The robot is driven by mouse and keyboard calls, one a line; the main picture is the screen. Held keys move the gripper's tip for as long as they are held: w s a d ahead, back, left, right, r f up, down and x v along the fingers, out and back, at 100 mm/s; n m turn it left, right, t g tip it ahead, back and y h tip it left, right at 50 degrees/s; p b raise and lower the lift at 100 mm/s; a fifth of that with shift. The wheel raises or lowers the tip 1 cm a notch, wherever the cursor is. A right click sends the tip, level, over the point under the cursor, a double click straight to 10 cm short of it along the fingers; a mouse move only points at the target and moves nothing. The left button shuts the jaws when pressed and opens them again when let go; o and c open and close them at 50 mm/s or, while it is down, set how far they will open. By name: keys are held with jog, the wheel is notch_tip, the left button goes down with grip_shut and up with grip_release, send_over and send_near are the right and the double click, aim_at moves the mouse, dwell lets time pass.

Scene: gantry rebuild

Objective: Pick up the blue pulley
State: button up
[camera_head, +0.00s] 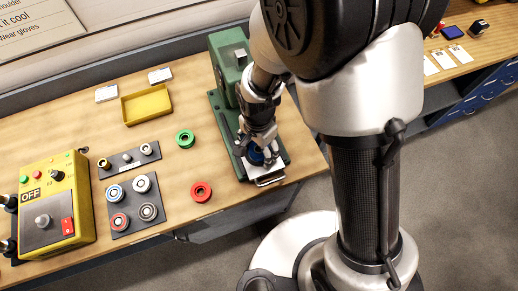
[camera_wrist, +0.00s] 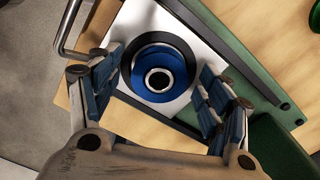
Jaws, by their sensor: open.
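The blue pulley (camera_wrist: 180,72) is a round blue part with a dark ring and a pale hub with a dark hole. It lies on a white plate (camera_wrist: 143,19) on the green machine (camera_head: 228,62). In the head view the pulley (camera_head: 256,157) is partly hidden by my gripper. My gripper (camera_wrist: 158,92) is open, with its blue-padded fingers on either side of the pulley's near half. It also shows in the head view (camera_head: 264,153). I cannot tell whether the fingers touch the pulley.
A green pulley (camera_head: 185,139) and a red pulley (camera_head: 201,191) lie left of the machine. A dark tray (camera_head: 133,209) holds several rings. A yellow bin (camera_head: 146,103) and a yellow control box (camera_head: 54,206) stand farther left. A metal handle (camera_wrist: 67,30) juts beside the plate.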

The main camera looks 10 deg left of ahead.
jog(key=shift+c, duration=0.4)
jog(key=c, duration=1.2)
jog(key=shift+o, duration=0.2)
jog(key=shift+r, duration=0.15)
